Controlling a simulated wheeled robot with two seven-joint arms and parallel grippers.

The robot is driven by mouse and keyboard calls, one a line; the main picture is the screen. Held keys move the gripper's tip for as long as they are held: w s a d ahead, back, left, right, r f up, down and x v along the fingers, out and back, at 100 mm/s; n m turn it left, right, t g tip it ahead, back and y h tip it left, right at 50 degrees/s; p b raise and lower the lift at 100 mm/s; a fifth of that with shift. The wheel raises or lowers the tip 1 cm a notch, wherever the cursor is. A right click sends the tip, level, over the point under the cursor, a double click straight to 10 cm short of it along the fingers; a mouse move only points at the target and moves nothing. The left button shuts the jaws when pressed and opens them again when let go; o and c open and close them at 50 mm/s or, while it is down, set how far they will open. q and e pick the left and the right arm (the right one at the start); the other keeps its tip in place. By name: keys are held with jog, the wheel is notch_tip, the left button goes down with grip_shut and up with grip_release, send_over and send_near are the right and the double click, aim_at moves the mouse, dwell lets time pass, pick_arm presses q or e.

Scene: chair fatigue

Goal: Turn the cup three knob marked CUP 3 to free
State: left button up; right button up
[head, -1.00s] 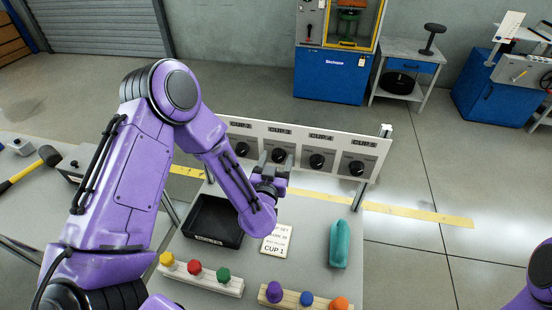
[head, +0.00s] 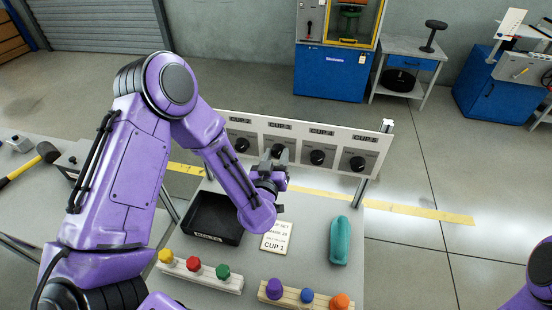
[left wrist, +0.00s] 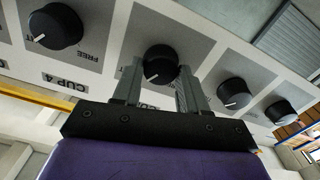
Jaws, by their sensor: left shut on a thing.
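The CUP 3 knob (left wrist: 160,65) is black and round, on the panel between the CUP 2 and CUP 4 knobs. In the left wrist view it sits between the two fingers of my left gripper (left wrist: 156,88), which is shut on it. Its white pointer line aims to the lower left in that view. The fingers hide its lower sides and any FREE mark beside it. In the head view my left gripper (head: 269,163) reaches the panel at the CUP 3 knob (head: 280,150). My right gripper is out of view.
The white panel (head: 341,137) also carries the CUP 2 knob (head: 242,145), CUP 4 knob (head: 317,157) and CUP 5 knob (head: 357,164). On the table are a black tray (head: 198,234), a CUP 1 card (head: 276,238), a teal object (head: 339,241) and coloured pegs in racks.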

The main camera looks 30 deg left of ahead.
pick_arm(q)
jog(key=n+b, duration=0.2)
jog(key=n, duration=0.2)
jog(key=shift+a+f+n, duration=0.1)
jog(key=shift+f+n, duration=0.05)
jog(key=shift+n, duration=0.15)
jog(key=n+b, duration=0.1)
jog(key=n, duration=0.2)
jog(key=shift+n, duration=0.4)
jog(key=n+b, duration=0.2)
jog(key=n, duration=0.1)
jog(key=shift+f, duration=0.15)
jog(key=shift+s+n+b, duration=0.1)
jog(key=shift+n+b, duration=0.75)
jog(key=shift+n, duration=1.15)
jog(key=o, duration=1)
